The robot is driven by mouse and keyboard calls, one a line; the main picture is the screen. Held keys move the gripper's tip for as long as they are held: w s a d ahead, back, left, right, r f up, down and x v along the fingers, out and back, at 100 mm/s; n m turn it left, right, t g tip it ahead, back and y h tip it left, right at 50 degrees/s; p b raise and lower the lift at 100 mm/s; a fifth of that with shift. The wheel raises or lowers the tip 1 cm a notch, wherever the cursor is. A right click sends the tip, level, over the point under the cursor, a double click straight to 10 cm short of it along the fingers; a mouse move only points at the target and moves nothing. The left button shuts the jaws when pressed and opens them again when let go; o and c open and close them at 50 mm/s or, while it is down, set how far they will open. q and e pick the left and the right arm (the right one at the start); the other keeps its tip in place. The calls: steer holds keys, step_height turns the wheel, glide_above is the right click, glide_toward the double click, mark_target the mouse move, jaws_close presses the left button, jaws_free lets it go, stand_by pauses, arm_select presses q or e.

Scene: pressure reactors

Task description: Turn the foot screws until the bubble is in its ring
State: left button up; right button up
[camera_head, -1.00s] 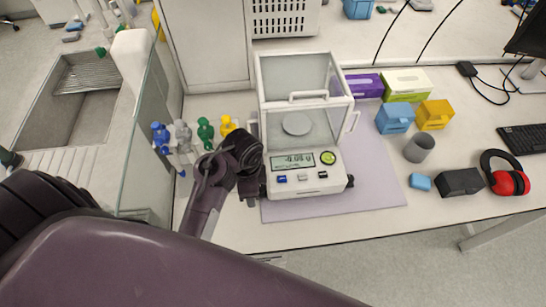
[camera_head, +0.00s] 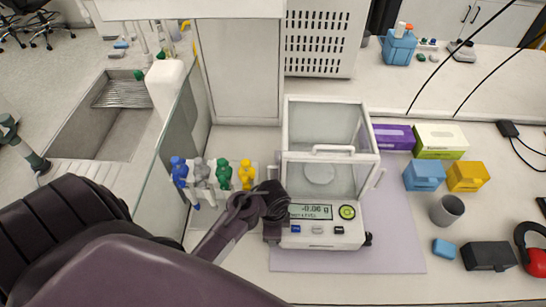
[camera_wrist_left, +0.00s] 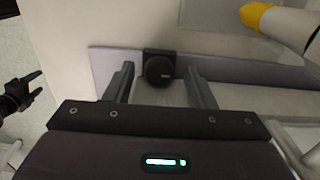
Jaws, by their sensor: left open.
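The balance (camera_head: 325,235) stands on a lilac mat, its display reading about -0.06 g with small text below. Its round green level (camera_head: 347,212) is right of the display; the bubble's place in the ring is too small to tell. The right foot screw (camera_head: 367,239) shows as a dark knob at the front right corner. My left gripper (camera_head: 273,215) is at the front left corner and hides the left foot screw in the head view. In the left wrist view, that black knob (camera_wrist_left: 160,68) lies ahead between the open fingers of my left gripper (camera_wrist_left: 161,84), apart from both.
Several coloured pipettes (camera_head: 213,174) stand left of the balance, close to my left arm. A grey cup (camera_head: 446,210), blue block (camera_head: 444,249) and black box (camera_head: 490,256) are to the right. A dark two-pronged gripper, seemingly my right one (camera_wrist_left: 33,86), shows in the left wrist view.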

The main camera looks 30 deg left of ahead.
arm_select(q)
steer(key=c, duration=1)
steer(key=shift+n, duration=0.7)
arm_select(e)
steer(key=shift+s, duration=0.4)
arm_select(q)
steer(key=o, duration=1)
arm_select(e)
steer(key=shift+w, duration=0.1)
arm_select(q)
steer(key=shift+r, duration=0.15)
arm_select(e)
steer(key=shift+d, duration=0.1)
